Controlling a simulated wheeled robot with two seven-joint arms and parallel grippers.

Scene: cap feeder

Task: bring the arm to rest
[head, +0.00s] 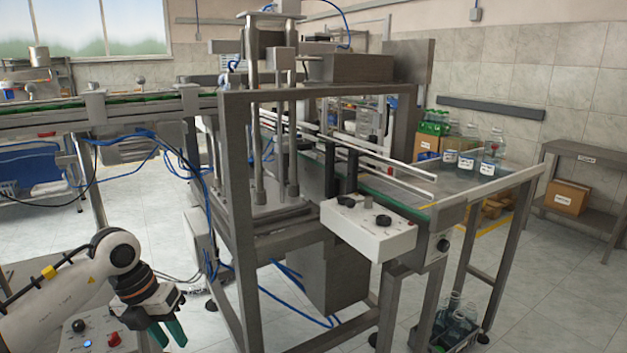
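My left arm comes in from the lower left. Its white link ends in a dark wrist with an orange ring. My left gripper (172,335) points down, and its two green fingers stand apart with nothing seen between them. It hangs in front of the cap feeder machine (234,190), to the left of the machine's frame, and appears clear of it. My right arm and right gripper are not in view.
A control box (370,228) with black knobs sits on the machine's front. A panel with a red button (114,339) lies below my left arm. Blue hoses (262,290) run around the frame. Bottles (466,160) stand at the conveyor's far end. A crate of bottles (455,325) is at lower right.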

